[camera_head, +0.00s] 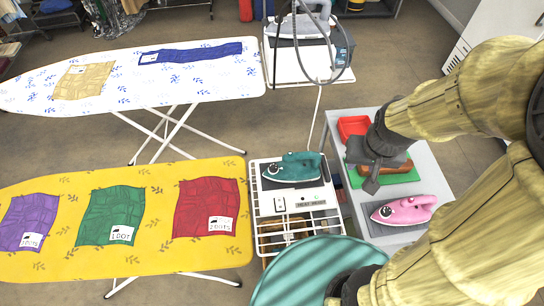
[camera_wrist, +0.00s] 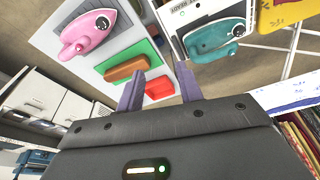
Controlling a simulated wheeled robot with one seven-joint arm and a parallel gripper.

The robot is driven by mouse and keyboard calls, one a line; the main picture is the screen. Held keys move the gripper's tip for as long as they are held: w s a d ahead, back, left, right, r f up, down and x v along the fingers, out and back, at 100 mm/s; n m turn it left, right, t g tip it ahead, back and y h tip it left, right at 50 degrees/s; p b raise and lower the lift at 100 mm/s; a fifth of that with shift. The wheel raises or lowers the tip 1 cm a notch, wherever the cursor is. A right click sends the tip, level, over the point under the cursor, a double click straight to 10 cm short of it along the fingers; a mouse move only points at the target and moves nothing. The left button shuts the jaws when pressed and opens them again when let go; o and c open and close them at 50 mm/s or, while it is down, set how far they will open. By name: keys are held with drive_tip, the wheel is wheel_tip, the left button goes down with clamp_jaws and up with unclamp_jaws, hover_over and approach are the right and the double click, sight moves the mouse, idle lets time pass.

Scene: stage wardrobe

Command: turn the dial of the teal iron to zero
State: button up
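The teal iron (camera_head: 292,168) lies on a dark rest at the top of a white rack unit, left of my gripper. It also shows at the top right of the wrist view (camera_wrist: 215,38). A small round dark-and-white dial (camera_wrist: 238,30) shows at one end of it; its setting is too small to read. My gripper (camera_head: 371,183) hangs over the grey side table, to the right of the teal iron and apart from it. In the wrist view the two fingers (camera_wrist: 160,92) stand apart with nothing between them.
The grey table (camera_head: 428,160) carries a red tray (camera_head: 354,127), a brown block on a green mat (camera_head: 402,176), and a pink iron (camera_head: 405,210). A yellow ironing board (camera_head: 150,258) with cloths stands left. A teal striped board (camera_head: 300,272) is in front. A grey iron (camera_head: 300,27) stands behind.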

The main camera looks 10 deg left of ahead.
drive_tip(key=shift+o, duration=1.1)
drive_tip(key=shift+s, duration=0.1)
drive_tip(key=shift+o, duration=0.3)
drive_tip(key=shift+a, duration=0.15)
drive_tip(key=n+g+h, duration=0.2)
drive_tip(key=n+g, duration=0.1)
drive_tip(key=n, duration=0.6)
hover_over(273, 167)
drive_tip(key=d, duration=0.7)
drive_tip(key=f, duration=0.2)
drive_tip(key=a+f+n+h, duration=0.1)
drive_tip(key=a+n, duration=0.2)
drive_tip(key=a, duration=0.4)
drive_tip(key=w+a+f+n+h, duration=0.1)
drive_tip(key=a+n, duration=0.2)
drive_tip(key=a, duration=0.4)
drive_tip(key=shift+w+a+n+h, duration=0.2)
drive_tip(key=shift+w+n+h, duration=0.1)
drive_tip(key=shift+n, duration=0.1)
drive_tip(key=x, duration=0.5)
drive_tip(key=p+x, duration=0.1)
drive_tip(key=x, duration=0.5)
drive_tip(key=p+x, duration=0.1)
drive_tip(key=x, duration=0.5)
drive_tip(key=shift+s+f, duration=0.2)
drive_tip(key=shift+s, duration=0.15)
